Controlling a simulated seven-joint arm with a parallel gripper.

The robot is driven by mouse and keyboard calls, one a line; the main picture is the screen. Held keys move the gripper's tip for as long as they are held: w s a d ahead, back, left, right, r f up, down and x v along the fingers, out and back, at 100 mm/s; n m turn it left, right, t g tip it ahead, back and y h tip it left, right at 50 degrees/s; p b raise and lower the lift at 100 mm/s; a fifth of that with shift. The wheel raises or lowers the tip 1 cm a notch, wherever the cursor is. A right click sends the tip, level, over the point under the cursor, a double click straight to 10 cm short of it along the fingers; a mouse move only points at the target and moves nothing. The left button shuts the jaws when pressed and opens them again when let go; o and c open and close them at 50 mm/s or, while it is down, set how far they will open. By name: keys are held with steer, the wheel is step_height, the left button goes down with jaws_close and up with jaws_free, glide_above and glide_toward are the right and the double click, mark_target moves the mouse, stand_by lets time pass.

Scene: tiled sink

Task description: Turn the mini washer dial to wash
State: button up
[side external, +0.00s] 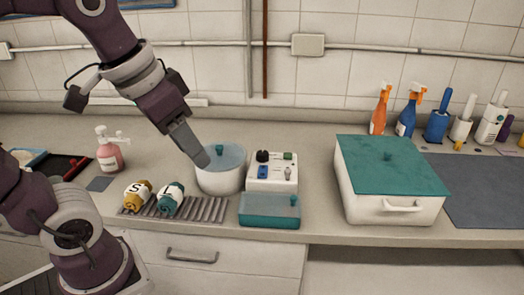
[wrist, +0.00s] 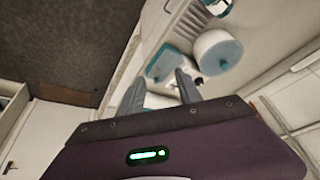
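The mini washer appears to be the round white tub (side external: 219,183) with a translucent blue lid and the white control box (side external: 271,186) beside it. The box top carries a black knob (side external: 262,156), a green switch, a blue part and a grey knob; their markings are too small to read. My gripper (side external: 204,160) points down at the tub's left rim in the side view, left of the box and apart from the knobs. In the wrist view, its two fingers (wrist: 160,78) are spread with nothing between them. The tub (wrist: 219,60) shows beyond them; the box is partly hidden by a finger.
A teal-lidded tray (side external: 269,210) lies before the box. Two labelled rolls (side external: 138,194) sit on a ribbed rack (side external: 205,209) at front left. A pink soap bottle (side external: 110,155) stands left. A large teal-lidded bin (side external: 392,203) stands right, with spray bottles behind it.

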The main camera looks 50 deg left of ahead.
steer(key=shift+o, duration=1)
steer(key=w+a+g, duration=0.2)
steer(key=w+a, duration=0.2)
steer(key=w, duration=0.8)
steer(key=shift+w+r, duration=0.2)
steer(key=shift+r, duration=0.05)
steer(key=g, duration=0.3)
glide_above(263, 153)
step_height(263, 153, down, 11)
steer(key=shift+a+f, duration=0.1)
step_height(263, 153, down, 7)
jaws_close()
